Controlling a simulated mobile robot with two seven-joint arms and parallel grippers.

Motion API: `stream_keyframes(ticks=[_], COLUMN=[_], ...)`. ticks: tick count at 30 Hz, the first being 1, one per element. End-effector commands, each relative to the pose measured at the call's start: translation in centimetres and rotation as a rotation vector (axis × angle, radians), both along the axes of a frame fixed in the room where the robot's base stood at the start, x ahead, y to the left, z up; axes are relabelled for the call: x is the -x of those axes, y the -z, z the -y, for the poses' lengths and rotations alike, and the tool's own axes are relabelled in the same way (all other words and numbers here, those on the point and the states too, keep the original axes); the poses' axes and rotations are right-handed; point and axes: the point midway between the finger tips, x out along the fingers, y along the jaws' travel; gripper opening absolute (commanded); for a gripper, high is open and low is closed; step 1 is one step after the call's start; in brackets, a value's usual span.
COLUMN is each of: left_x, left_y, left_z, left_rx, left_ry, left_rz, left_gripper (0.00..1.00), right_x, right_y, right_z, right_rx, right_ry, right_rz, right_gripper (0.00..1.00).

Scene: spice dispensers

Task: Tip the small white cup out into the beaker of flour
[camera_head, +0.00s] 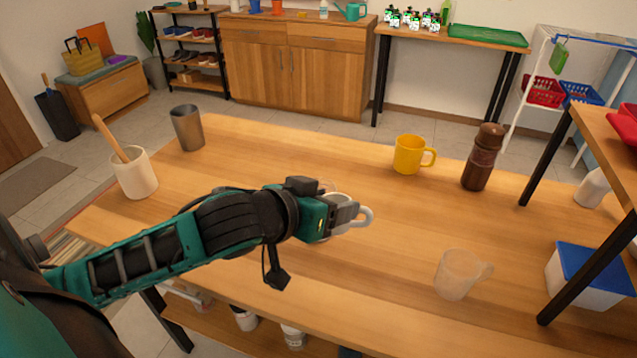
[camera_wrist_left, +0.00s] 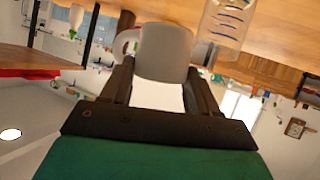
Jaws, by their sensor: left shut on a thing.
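My left gripper (camera_head: 338,215) reaches in over the middle of the table. It is shut on the small white cup (camera_head: 359,217), whose ring handle sticks out to the right; the gripper hides most of its body. In the left wrist view the cup (camera_wrist_left: 165,52) looks grey in shade between the fingers (camera_wrist_left: 158,88). A clear beaker with blue marks (camera_wrist_left: 228,22) stands beside the cup in that view, apart from the fingers. In the head view only a faint part of the beaker (camera_head: 328,185) shows behind the gripper. I cannot make out its flour. My right gripper is out of view.
A frosted jug (camera_head: 457,276) stands at the near right of the table. A yellow mug (camera_head: 408,155) and brown mill (camera_head: 482,158) stand behind. A white crock (camera_head: 134,174) and metal tumbler (camera_head: 187,128) stand at left. A shelf with a blue-lidded box (camera_head: 588,276) edges the right.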

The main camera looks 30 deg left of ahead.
Motion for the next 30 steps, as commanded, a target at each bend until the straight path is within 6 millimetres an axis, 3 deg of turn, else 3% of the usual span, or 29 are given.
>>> stream_keyframes(ticks=[11,30], left_x=[-1.5,-4.0], left_y=[-1.0,-1.6], left_z=[-1.8,-4.6], left_rx=[0.139,0.381], left_ry=[-0.003,-0.003], left_rz=[-0.122,-0.332], left_gripper=[0.23,0.23], right_x=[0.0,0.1], right_y=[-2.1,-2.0], right_z=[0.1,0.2], right_rx=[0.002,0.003], right_ry=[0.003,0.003], right_rz=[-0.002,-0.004], right_gripper=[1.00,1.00])
